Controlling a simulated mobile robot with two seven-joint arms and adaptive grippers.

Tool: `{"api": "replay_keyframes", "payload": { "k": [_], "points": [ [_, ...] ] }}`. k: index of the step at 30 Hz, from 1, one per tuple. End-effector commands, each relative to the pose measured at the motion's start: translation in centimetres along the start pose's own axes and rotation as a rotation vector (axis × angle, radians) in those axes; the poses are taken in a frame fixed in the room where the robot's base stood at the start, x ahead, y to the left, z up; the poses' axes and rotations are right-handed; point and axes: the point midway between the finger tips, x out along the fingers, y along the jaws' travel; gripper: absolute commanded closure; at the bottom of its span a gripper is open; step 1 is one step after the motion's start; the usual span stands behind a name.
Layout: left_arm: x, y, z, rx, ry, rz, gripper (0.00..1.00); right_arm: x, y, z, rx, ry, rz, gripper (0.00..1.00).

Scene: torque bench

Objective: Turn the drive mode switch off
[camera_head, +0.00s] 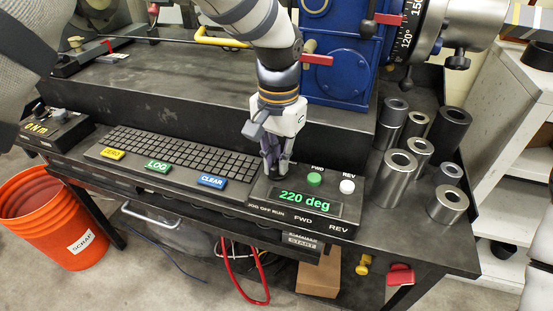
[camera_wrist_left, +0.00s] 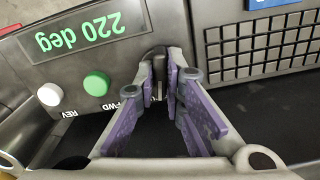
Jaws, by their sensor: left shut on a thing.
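The control box (camera_head: 328,221) stands at the front of the bench, with a green "220 deg" display (camera_head: 305,200), a green FWD button (camera_head: 314,179) and a white REV button (camera_head: 347,186). The label JOG OFF RUN (camera_head: 266,211) is on its front edge. My left gripper (camera_head: 272,170) points down at the box's left part. Its purple-padded fingers (camera_wrist_left: 162,76) are shut on a small dark switch knob (camera_wrist_left: 157,60) beside the display. The knob is mostly hidden by the fingers, so which way it points cannot be told. My right gripper is not in view.
A black keyboard (camera_head: 180,150) with ZERO, LOG and CLEAR keys lies left of the box. Several metal sockets (camera_head: 397,178) stand close on the right. A blue machine (camera_head: 345,62) rises behind. An orange scrap bucket (camera_head: 50,215) is on the floor.

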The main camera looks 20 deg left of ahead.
Motion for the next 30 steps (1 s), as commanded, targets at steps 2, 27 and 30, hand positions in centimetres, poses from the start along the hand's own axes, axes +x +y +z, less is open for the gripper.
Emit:
{"api": "replay_keyframes", "payload": {
  "k": [2, 27, 30],
  "points": [
    [-0.12, 0.02, 0.00, -0.050, 0.002, 0.000, 1.00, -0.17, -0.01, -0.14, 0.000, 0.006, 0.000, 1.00],
    [0.05, -0.01, -0.02, -0.229, 0.000, 0.000, 1.00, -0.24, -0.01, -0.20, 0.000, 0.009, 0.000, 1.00],
    [0.05, -0.01, -0.02, -0.228, 0.000, 0.000, 0.88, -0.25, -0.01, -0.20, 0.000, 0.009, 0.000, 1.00]
  ]
}}
